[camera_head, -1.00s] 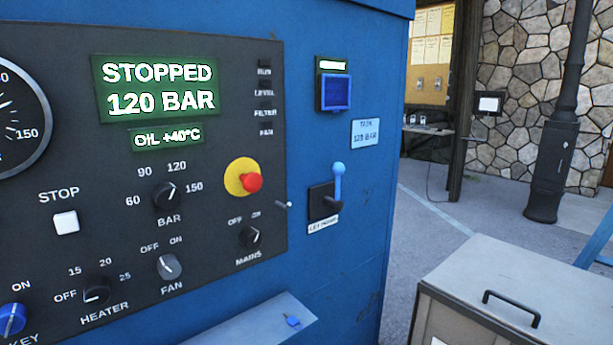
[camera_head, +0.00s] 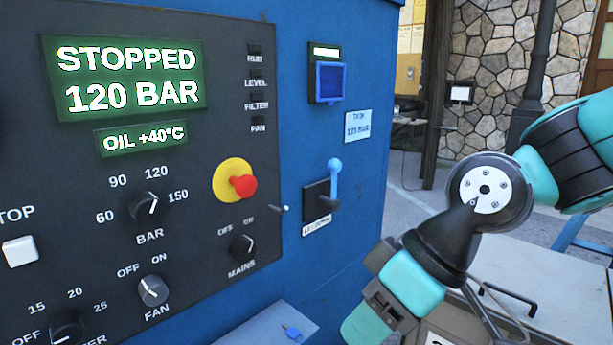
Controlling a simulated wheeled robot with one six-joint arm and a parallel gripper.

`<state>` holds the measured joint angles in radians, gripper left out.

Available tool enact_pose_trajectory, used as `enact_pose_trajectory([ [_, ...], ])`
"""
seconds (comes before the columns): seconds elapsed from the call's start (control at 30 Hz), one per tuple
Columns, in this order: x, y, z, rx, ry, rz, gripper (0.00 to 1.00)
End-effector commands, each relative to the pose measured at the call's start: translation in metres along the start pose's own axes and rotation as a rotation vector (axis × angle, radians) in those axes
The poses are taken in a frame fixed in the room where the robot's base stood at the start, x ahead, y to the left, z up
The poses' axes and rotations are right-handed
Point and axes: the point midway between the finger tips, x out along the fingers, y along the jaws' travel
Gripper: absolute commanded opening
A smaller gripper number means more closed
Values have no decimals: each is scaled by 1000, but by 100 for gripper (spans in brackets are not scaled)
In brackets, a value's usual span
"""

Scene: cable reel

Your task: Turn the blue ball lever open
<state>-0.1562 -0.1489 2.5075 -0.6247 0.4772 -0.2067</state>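The blue ball lever (camera_head: 335,182) stands upright on a black mount (camera_head: 316,202) on the blue cabinet's right-hand part. Its round blue ball is at the top, and a small white label sits under the mount. Nothing touches the lever. My arm reaches in from the right, with its teal and black links to the right of and below the lever. The arm runs out of the bottom of the picture, and no gripper fingers show.
The dark control panel (camera_head: 128,225) carries a red stop button (camera_head: 243,186), knobs and a display reading STOPPED, 120 BAR. A small shelf (camera_head: 262,328) with a blue key-like piece juts out below. A grey box (camera_head: 510,275) stands at the right, partly behind my arm.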

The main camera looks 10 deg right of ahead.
Motion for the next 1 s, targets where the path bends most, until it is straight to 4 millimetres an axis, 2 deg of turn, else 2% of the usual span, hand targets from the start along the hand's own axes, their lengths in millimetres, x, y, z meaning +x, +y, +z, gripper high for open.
enact_pose_trajectory([
  [0.1, 11, 44, -63, -107, 285, -46, 40],
  [0.17, 9, 73, -93, -150, 458, -26, 40],
  [0.23, 1, 114, -119, -177, 651, 39, 40],
  [0.33, -18, 176, -137, -172, 876, 187, 40],
  [0.4, -32, 214, -138, -151, 985, 302, 40],
  [0.5, -48, 255, -131, -115, 1078, 436, 40],
  [0.6, -56, 276, -125, -92, 1118, 513, 40],
  [0.73, -58, 285, -133, -88, 1129, 538, 40],
  [1.0, -44, 302, -183, -91, 1128, 535, 40],
])
